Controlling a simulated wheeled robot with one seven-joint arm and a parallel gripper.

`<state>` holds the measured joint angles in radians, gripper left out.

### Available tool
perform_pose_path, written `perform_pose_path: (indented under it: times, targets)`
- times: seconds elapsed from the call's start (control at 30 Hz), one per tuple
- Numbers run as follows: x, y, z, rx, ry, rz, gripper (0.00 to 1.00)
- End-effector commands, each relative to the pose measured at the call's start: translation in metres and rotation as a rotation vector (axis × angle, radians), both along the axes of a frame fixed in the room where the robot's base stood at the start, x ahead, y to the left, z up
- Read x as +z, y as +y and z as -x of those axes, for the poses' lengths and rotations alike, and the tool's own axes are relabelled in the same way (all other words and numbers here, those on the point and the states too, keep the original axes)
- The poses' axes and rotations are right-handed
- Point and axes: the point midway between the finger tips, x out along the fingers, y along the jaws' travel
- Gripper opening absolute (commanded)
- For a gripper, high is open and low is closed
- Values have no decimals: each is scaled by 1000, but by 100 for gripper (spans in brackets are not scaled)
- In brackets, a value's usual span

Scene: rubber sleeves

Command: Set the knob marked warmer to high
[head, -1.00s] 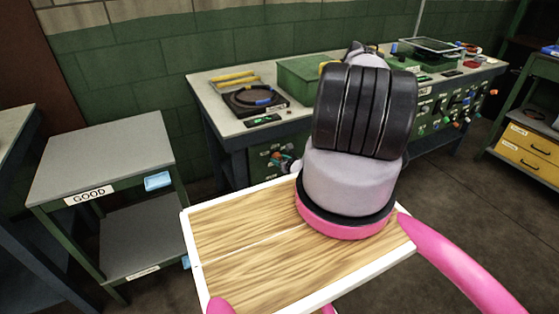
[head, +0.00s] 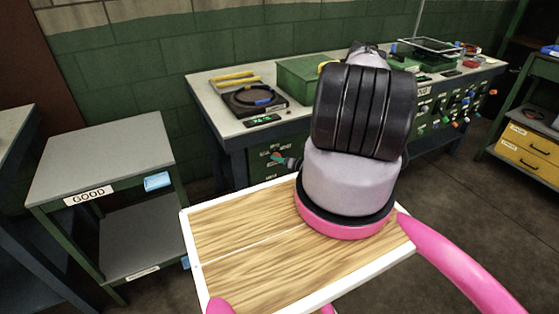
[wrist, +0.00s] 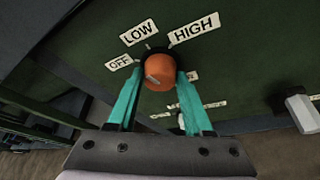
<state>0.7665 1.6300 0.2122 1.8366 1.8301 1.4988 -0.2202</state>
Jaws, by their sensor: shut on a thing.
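An orange round knob (wrist: 161,68) is on a dark green panel in the wrist view. Labels OFF (wrist: 118,62), LOW (wrist: 137,33) and HIGH (wrist: 194,27) are spread around its upper side. A pale mark shows on the knob's lower left; which label it stands for is unclear. My gripper (wrist: 160,74) has its teal fingers on both sides of the knob, shut on it. A label below the knob is mostly hidden by the right finger, so its name cannot be read. In the head view my gripper (head: 279,158) is at the bench's front panel, small and partly hidden by my arm.
A pale grey handle or knob (wrist: 303,112) sticks out at the right in the wrist view. The bench (head: 225,100) carries a green box (head: 300,78) and a hotplate-like device (head: 255,100). A shelf marked GOOD (head: 105,155) stands left.

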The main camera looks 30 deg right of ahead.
Motion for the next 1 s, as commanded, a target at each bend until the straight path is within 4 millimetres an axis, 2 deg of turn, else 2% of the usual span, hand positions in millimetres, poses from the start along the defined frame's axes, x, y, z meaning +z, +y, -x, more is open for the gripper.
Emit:
perform_pose_path:
  times: [1.0]
  targets:
    - [-6, -3, 1, -2, 33, -938, 0]
